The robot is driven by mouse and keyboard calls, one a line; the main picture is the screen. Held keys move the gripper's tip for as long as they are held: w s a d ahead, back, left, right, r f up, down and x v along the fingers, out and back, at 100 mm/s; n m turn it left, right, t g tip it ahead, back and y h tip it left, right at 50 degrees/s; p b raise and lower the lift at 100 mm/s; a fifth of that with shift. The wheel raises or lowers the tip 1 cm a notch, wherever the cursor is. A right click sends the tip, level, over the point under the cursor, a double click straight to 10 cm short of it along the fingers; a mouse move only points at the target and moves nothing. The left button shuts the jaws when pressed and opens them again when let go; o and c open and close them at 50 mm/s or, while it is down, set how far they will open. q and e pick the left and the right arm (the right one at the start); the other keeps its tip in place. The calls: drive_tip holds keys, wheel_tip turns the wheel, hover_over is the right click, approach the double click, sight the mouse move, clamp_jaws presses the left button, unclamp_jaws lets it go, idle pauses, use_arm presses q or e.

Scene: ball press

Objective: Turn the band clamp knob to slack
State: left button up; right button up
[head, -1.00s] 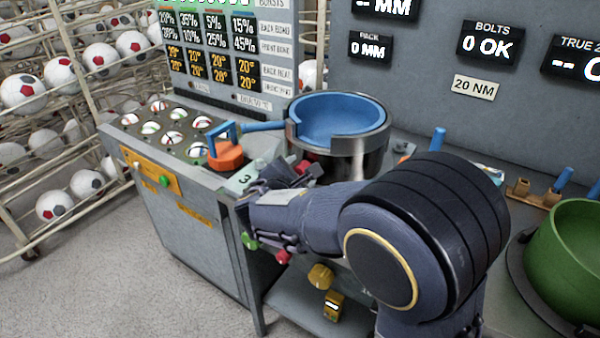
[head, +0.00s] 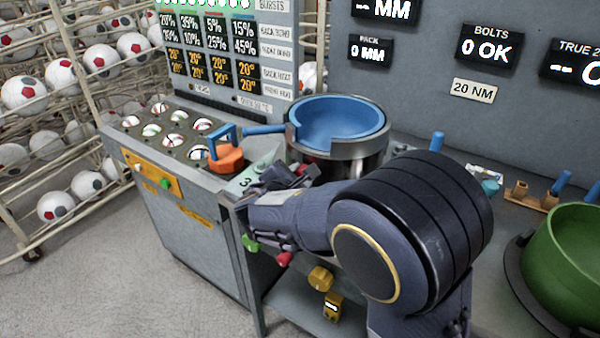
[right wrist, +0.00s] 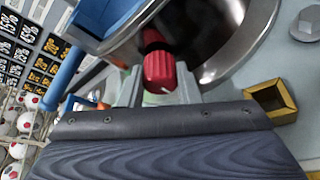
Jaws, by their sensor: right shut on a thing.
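The red ribbed knob (right wrist: 159,72) is at the front of the steel ring (right wrist: 215,45) in the right wrist view, with a white mark on its lower edge. My right gripper (right wrist: 158,85) is shut on it, one pale finger on each side. In the head view, the steel ring (head: 350,160) holds a blue bowl-like liner (head: 340,120) with a notch in its rim. My right gripper (head: 290,178) reaches its front left side there, and the knob is mostly hidden by the gripper. My left gripper is not in view.
An orange block with a blue handle (head: 227,155) stands left of the ring. A brass square fitting (right wrist: 270,100) is close right of my gripper. Green (head: 250,243), red (head: 284,259) and yellow (head: 320,278) knobs sit below my forearm. A green bowl (head: 570,255) stands at right.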

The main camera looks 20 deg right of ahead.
drive_tip(key=n+g+h+p, duration=0.1)
drive_tip(key=n+p, duration=0.1)
drive_tip(key=p, duration=0.3)
drive_tip(key=n+g+h+p, duration=0.1)
drive_tip(key=n+p, duration=0.2)
drive_tip(key=p, duration=0.3)
drive_tip(key=n+g+h+p, duration=0.1)
drive_tip(key=n+g+p, duration=0.1)
drive_tip(key=p, duration=0.4)
drive_tip(key=shift+w+a+r+n, duration=0.2)
drive_tip(key=shift+n, duration=0.1)
drive_tip(key=shift+f+n+g+h+p, duration=0.15)
drive_tip(key=shift+n+g+h+p, duration=0.35)
drive_tip(key=shift+n+p, duration=0.45)
drive_tip(key=shift+w+a+f+n+g+h+p, duration=0.1)
drive_tip(key=shift+n+g+h+p, duration=0.25)
drive_tip(key=shift+n, duration=0.25)
drive_tip(key=shift+f+n+g+h+p, duration=0.15)
drive_tip(key=shift+n+h+p, duration=0.1)
drive_tip(key=shift+n+p, duration=0.25)
drive_tip(key=o, duration=1)
drive_tip(key=shift+r, duration=0.1)
drive_tip(key=b+v, duration=0.2)
drive_tip(key=v, duration=0.5)
drive_tip(key=shift+b, duration=0.3)
drive_tip(key=shift+a+r, duration=0.1)
drive_tip(key=shift+a, duration=0.3)
